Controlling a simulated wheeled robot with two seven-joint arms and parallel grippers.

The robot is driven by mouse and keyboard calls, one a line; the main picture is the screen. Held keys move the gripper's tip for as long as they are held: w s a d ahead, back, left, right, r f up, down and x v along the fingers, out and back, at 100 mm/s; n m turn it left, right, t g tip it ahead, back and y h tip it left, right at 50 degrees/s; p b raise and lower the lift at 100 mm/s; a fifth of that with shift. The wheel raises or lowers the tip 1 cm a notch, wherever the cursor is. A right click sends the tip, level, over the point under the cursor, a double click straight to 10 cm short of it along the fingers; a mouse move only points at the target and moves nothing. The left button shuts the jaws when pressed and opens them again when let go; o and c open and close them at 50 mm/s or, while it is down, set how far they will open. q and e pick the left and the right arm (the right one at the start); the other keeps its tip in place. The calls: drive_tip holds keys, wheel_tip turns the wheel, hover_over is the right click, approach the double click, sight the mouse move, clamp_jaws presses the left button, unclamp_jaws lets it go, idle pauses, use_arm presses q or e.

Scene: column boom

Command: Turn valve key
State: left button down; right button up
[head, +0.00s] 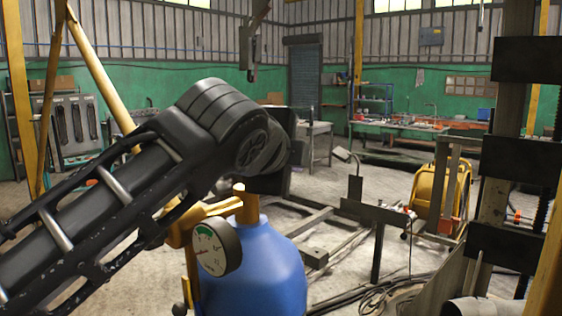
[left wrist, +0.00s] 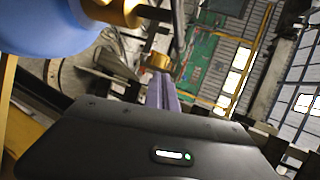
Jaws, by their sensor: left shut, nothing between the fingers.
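A blue gas cylinder (head: 255,268) stands in the lower middle of the head view, with a brass valve (head: 246,205) on top and a round white gauge (head: 217,247) in front. My left arm crosses from the left, and its wrist hides part of the valve area. In the left wrist view the blue cylinder (left wrist: 60,22) fills the upper left, with its brass neck (left wrist: 112,10) at the top. My left gripper (left wrist: 161,88) is shut and empty. A small gold-coloured knob (left wrist: 158,61) shows just beyond its fingertips; contact cannot be told. I cannot clearly make out a valve key. My right gripper is not in view.
Low metal frames (head: 320,215) and cables (head: 385,290) lie on the floor beyond the cylinder. A yellow machine (head: 440,195) stands at the right, near a tall dark column structure (head: 500,200). Workbenches (head: 400,125) line the back. A dark fixture (head: 252,45) hangs at top centre.

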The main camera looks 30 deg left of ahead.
use_arm(q)
drive_tip(key=s+d+r, duration=0.3)
drive_tip(key=d, duration=0.6)
drive_tip(key=shift+s+r, duration=0.25)
drive_tip(key=shift+s, duration=0.05)
drive_tip(key=c, duration=2.2)
unclamp_jaws()
drive_tip(key=shift+s+d, duration=0.1)
